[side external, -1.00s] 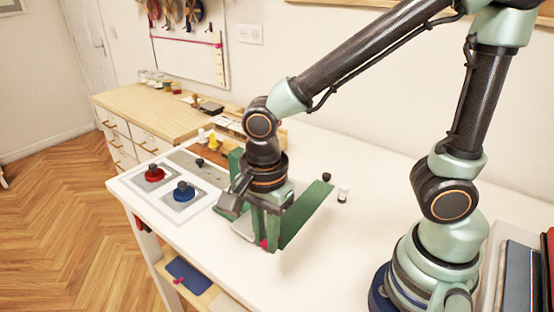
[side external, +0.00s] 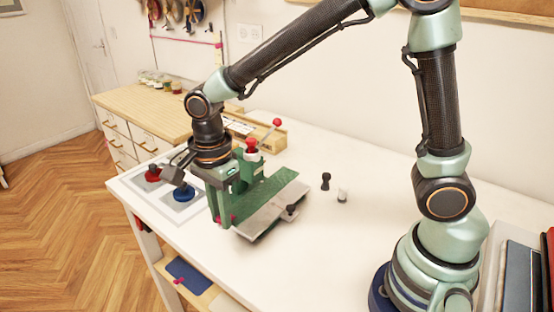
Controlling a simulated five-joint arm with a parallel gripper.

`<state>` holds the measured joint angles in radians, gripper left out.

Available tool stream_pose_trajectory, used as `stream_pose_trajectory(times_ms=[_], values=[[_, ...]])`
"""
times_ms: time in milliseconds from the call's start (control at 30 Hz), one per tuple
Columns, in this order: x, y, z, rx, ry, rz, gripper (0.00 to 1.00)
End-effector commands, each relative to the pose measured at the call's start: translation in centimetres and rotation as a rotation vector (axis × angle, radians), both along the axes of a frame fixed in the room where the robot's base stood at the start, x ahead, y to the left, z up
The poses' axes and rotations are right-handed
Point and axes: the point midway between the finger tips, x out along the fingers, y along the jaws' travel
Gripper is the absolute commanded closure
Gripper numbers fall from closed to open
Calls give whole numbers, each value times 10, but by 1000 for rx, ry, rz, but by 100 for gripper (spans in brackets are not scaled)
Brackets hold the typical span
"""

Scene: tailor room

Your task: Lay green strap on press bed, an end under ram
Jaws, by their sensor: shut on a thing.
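The green strap (side external: 268,190) is a long flat green piece that stretches to the right from my gripper. It looks to be over the grey press bed (side external: 262,218), roughly along it; I cannot tell whether it touches. My gripper (side external: 225,217) is shut on the strap's left part, at the left side of the press. The green press (side external: 246,172) has a red knob on top and a lever with a red ball (side external: 277,122). The ram and the strap's end near it are hidden or too small to tell.
A small black knob (side external: 291,209) stands by the bed's front right. A black peg (side external: 326,181) and a small white-and-black piece (side external: 342,196) stand to the right. Red (side external: 153,174) and blue (side external: 184,192) knobbed pieces are at the left. The white table (side external: 320,245) is clear in front.

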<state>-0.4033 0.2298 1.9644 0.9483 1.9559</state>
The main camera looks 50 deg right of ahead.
Motion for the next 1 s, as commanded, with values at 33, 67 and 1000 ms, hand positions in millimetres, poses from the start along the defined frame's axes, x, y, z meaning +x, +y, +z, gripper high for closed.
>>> stream_pose_trajectory(times_ms=[33,67,1000], values=[[9,-1,-11,-2,4,-6,100],[13,-1,-16,-2,5,-8,100],[38,-4,-87,0,1,-18,100]])
